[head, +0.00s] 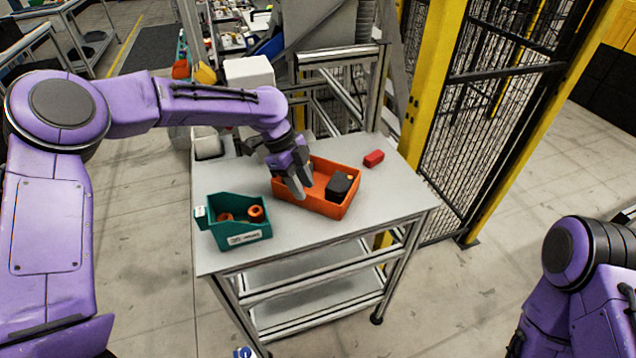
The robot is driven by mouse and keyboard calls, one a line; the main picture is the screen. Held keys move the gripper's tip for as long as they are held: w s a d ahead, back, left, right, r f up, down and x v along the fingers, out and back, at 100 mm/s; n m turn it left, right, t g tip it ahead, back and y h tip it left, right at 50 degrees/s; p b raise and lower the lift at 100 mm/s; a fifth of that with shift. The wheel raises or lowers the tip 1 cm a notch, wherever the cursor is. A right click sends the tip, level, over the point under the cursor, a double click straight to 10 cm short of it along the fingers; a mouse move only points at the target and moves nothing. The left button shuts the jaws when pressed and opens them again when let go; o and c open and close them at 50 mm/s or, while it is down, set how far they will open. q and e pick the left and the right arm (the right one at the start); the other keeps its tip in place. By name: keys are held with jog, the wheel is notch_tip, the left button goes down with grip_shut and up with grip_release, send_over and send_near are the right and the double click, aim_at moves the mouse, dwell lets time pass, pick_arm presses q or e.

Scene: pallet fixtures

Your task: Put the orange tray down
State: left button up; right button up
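The orange tray (325,208) is on the light grey top of the wheeled table (375,220), near its middle, and looks level. A black object (340,187) lies in its right part. My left gripper (299,183) reaches down over the left part of the tray, its grey fingers overlapping the tray in the picture. I cannot tell whether the fingers are closed on a wall of it or whether they touch it. My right gripper is out of view; only part of my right arm shows at the lower right.
A teal bin (238,232) with orange round parts stands left of the tray. A small red block (373,159) lies at the table's right. White boxes stand behind. A yellow-framed mesh fence (500,95) is beside the table. The front-right tabletop is clear.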

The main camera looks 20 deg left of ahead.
aim_at(307, 194)
pick_arm(q)
jog(key=f, duration=0.1)
jog(key=f+p, duration=0.1)
jog(key=f, duration=0.2)
jog(key=shift+d+f+p, duration=0.35)
jog(key=shift+d+f, duration=0.15)
jog(key=shift+f, duration=0.15)
jog(key=shift+d, duration=0.1)
grip_shut()
jog(key=shift+r, duration=0.15)
jog(key=shift+w+r+b, duration=0.1)
jog(key=shift+r+b, duration=0.55)
jog(key=s+a+r+b, duration=0.2)
jog(key=s+r+b, duration=0.2)
jog(key=s+r, duration=0.7)
jog(key=s, duration=0.3)
jog(key=shift+a+r, duration=0.2)
jog(key=shift+r, duration=0.05)
